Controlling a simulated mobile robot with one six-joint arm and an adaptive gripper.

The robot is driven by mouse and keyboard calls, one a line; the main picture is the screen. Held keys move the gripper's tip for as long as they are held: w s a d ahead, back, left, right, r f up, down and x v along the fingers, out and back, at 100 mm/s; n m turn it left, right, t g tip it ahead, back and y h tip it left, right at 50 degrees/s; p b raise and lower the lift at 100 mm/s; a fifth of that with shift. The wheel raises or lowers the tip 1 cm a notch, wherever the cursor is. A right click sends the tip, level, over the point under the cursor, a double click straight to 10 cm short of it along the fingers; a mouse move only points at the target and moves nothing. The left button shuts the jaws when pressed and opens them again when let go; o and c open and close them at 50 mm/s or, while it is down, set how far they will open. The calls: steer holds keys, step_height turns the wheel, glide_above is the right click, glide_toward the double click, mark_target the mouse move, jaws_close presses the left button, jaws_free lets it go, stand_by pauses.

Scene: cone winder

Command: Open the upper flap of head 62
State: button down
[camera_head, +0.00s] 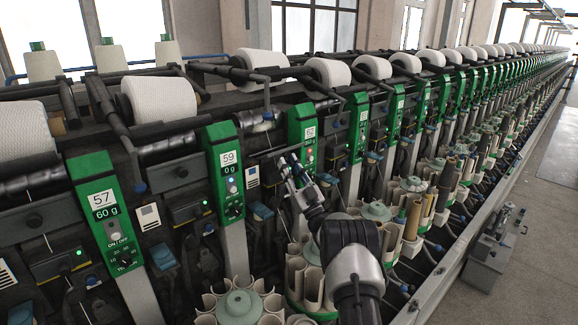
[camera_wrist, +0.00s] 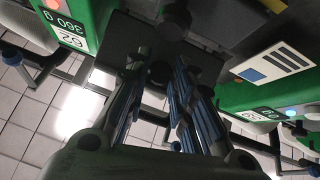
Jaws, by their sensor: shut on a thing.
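The green panel of head 62 (camera_head: 303,139) stands just beyond my gripper (camera_head: 287,159) in the head view. Its label, 62 and 360 g, shows upside down in the wrist view (camera_wrist: 70,32). A dark flap plate (camera_wrist: 118,38) with a round knob lies beside this panel. My gripper's blue-padded fingers (camera_wrist: 160,66) reach up to the plate and are shut on the knob. The exact contact is dark and partly hidden by the fingers. In the head view the flap (camera_head: 262,141) looks dark and its tilt cannot be told.
The panel of head 59 (camera_head: 224,172) stands left of my gripper, and a green panel with a white label plate (camera_wrist: 276,64) shows at the right in the wrist view. A white yarn cone (camera_head: 262,64) sits above. Round tube magazines (camera_head: 240,303) stand below.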

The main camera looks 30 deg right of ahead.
steer(key=shift+t, duration=0.3)
steer(key=c, duration=1.4)
jaws_free()
steer(key=shift+w, duration=0.1)
steer(key=shift+o, duration=0.2)
steer(key=s+d, duration=0.1)
steer(key=s, duration=1.2)
steer(key=shift+f, duration=0.45)
